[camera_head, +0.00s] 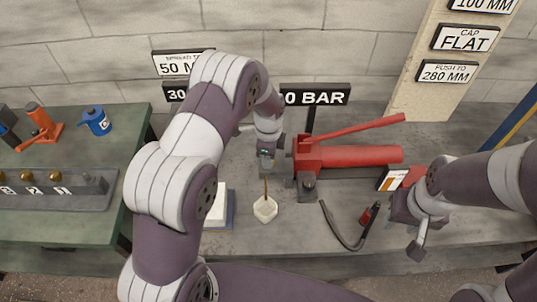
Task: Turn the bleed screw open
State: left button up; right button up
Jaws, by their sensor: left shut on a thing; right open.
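The red hydraulic pump (350,157) lies on the grey bench, its long red handle slanting up to the right. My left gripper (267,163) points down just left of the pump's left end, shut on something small. The bleed screw is not visible; the fingers hide that spot. A thin amber-brown line (266,187) runs from below the fingers into a small white cup (265,209); I cannot tell whether it is liquid or a rod. My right gripper (413,227) is open and empty near the bench's front, right of a black hose.
A black hose with a red end (368,214) lies in front of the pump. A white block on a blue base (218,210) sits behind my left arm. The green table (85,225) holds a blue can (96,120) and an orange tool (40,124). A signed post (440,50) stands behind.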

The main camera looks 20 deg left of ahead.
pick_arm(q)
jog(key=n, duration=0.3)
jog(key=shift+n, duration=2.1)
jog(key=shift+r, duration=0.1)
jog(key=o, duration=1)
jog(key=shift+o, duration=0.2)
notch_tip(320, 180, up, 13)
jog(key=b, duration=0.1)
jog(key=shift+f, duration=0.2)
